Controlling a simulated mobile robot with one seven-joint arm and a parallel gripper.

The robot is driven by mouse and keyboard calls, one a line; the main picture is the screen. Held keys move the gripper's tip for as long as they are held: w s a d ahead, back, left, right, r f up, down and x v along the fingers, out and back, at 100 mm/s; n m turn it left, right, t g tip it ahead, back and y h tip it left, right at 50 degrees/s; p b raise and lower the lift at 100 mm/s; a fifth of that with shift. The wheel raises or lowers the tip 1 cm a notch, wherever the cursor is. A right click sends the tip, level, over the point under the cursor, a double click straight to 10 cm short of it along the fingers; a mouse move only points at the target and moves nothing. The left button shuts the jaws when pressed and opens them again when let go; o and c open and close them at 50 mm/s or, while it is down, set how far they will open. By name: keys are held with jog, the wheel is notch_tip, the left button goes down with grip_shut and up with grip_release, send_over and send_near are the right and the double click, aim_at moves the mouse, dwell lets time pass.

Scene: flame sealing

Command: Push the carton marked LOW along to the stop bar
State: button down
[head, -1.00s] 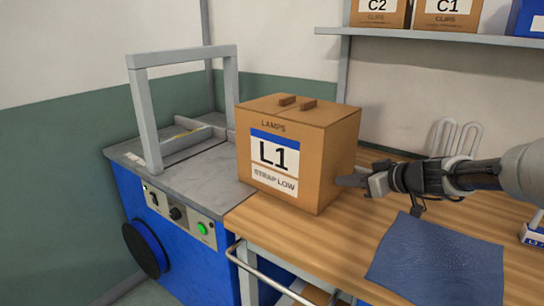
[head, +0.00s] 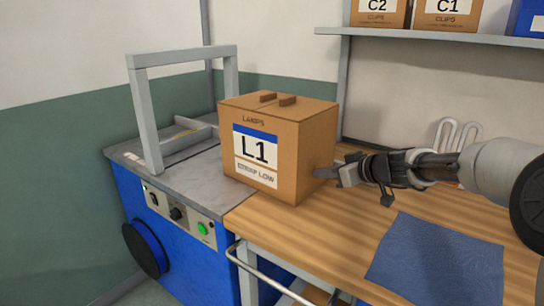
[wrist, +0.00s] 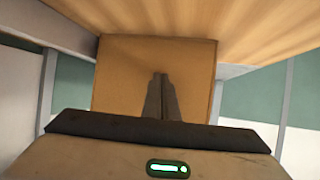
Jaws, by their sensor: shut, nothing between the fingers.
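The carton (head: 280,145) is brown, with a label reading L1 and STRAP LOW. It stands upright across the seam between the wooden bench and the grey machine top (head: 182,173). My gripper (head: 318,172) is shut and empty, with its fingertips at the carton's right side. In the wrist view the closed fingers (wrist: 160,95) point at the carton's plain side (wrist: 125,75); they look to be touching it. A low grey bar (head: 190,136), perhaps the stop bar, lies on the machine top beyond the arch, partly hidden by the arch post.
A grey arch (head: 180,58) stands on the machine, left of the carton. A blue mat (head: 437,255) lies on the wooden bench (head: 300,226) at the right. A white wire rack (head: 455,138) stands at the back. Boxes (head: 448,14) sit on the shelf above.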

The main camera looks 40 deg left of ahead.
aim_at(313, 169)
jog(key=shift+s+a+p, duration=0.15)
jog(key=shift+a+p, duration=0.95)
jog(key=shift+a, duration=3.7)
jog(key=shift+d+f+b, duration=0.15)
jog(key=shift+d+b, duration=0.5)
jog(key=shift+w+d+b, duration=0.15)
jog(key=shift+d+b, duration=0.1)
jog(key=shift+d, duration=0.95)
jog(key=shift+w+d+b, duration=0.1)
jog(key=shift+d+b, duration=0.1)
jog(key=shift+d, duration=1)
jog(key=shift+d, duration=0.1)
